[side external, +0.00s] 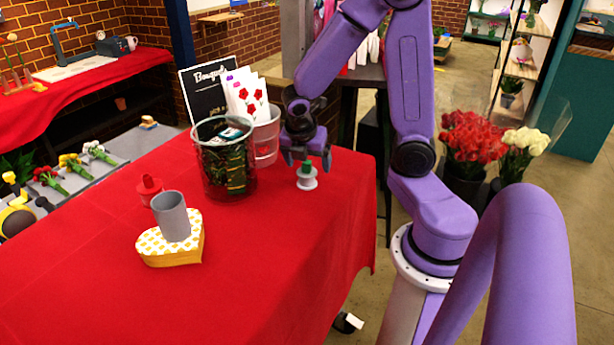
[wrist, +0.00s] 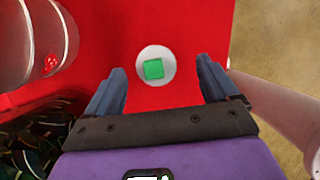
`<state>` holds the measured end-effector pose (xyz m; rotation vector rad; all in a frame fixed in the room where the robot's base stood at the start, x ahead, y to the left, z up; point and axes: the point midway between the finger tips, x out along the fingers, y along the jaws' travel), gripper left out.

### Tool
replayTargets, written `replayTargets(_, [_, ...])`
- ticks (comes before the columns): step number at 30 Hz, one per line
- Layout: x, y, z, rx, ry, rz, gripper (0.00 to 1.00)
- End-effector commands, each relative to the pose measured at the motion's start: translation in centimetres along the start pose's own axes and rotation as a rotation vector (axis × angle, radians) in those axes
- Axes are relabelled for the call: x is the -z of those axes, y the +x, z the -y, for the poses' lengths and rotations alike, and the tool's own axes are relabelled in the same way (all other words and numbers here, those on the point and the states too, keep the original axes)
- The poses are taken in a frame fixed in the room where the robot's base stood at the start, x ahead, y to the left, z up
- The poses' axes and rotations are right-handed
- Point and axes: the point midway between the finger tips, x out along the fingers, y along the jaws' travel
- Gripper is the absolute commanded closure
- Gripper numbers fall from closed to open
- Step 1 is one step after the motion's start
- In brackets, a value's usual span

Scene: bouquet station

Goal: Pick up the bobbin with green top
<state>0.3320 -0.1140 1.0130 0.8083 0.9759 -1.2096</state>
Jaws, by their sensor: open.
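The bobbin with green top (side external: 307,179) stands upright on the red tablecloth, right of the dark glass jar. In the wrist view the bobbin (wrist: 156,66) shows from above as a pale round disc with a green square in its middle. My gripper (side external: 306,160) is just above the bobbin, pointing down. In the wrist view my gripper (wrist: 160,82) is open and empty, its two fingers apart on either side of the bobbin, which lies slightly beyond the fingertips. I cannot tell whether the fingers touch it.
A grey cup (side external: 171,216) sits on a heart-shaped box (side external: 170,247), near a red bobbin (side external: 150,188). The table's right edge is near; the front cloth is clear.

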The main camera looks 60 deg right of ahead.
Motion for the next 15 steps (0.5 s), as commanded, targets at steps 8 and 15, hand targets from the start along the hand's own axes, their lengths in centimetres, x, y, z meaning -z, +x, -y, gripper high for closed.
replayTargets(8, [0.0, 2.3, -0.4, 0.005, -0.001, 0.001, 0.13])
replayTargets(15, [0.0, 4.6, -0.6, 0.003, 0.0, 0.001, 0.13])
